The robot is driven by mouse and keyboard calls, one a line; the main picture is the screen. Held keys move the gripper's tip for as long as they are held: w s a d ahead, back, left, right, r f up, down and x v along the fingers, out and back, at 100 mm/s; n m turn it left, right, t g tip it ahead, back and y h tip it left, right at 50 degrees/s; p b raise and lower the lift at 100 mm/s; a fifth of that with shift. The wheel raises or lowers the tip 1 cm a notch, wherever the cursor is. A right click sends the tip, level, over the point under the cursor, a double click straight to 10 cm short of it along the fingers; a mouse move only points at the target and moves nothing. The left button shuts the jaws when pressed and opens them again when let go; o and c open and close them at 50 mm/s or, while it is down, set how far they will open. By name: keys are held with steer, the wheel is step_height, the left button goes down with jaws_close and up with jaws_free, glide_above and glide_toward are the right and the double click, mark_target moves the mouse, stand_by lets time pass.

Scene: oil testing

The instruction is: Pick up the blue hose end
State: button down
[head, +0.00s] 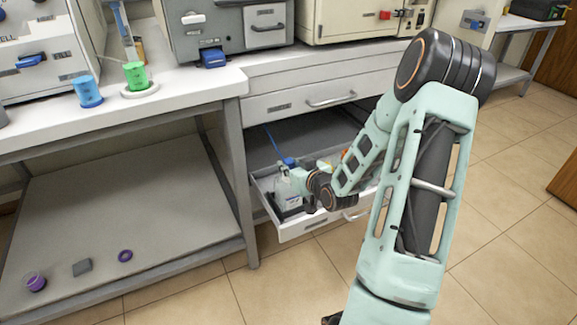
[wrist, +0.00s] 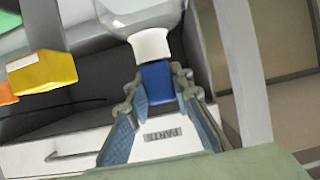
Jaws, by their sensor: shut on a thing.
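The blue hose end (wrist: 157,82) shows as a blue block between the two fingertips of my gripper (wrist: 158,88) in the wrist view. The fingers are closed against its sides. In the head view my gripper (head: 294,172) is at the open drawer, and the blue piece (head: 290,161) shows at its tip with a thin blue line rising to the left. A white neck (wrist: 150,46) of a clear vessel sits right by the blue piece in the wrist view. I cannot tell whether they touch.
The open white drawer (head: 300,227) holds a clear bottle (head: 287,194); its front carries a PARTS label in the wrist view. A yellow block (wrist: 42,72) is to the left there. A closed drawer (head: 300,100) is above. Blue (head: 88,91) and green (head: 135,75) beakers stand on the bench.

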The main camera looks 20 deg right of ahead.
mark_target(288, 160)
steer(key=shift+r+p, duration=0.4)
steer(key=shift+r, duration=0.25)
step_height(288, 160, up, 2)
steer(key=shift+r+p, duration=0.15)
steer(key=shift+p, duration=0.65)
steer(key=s+a+r+p, duration=0.2)
steer(key=s+r+p, duration=0.6)
steer(key=s, duration=0.1)
steer(key=shift+s+a+r+p, duration=0.15)
steer(key=shift+s+a+p, duration=0.2)
steer(key=shift+s+a, duration=0.05)
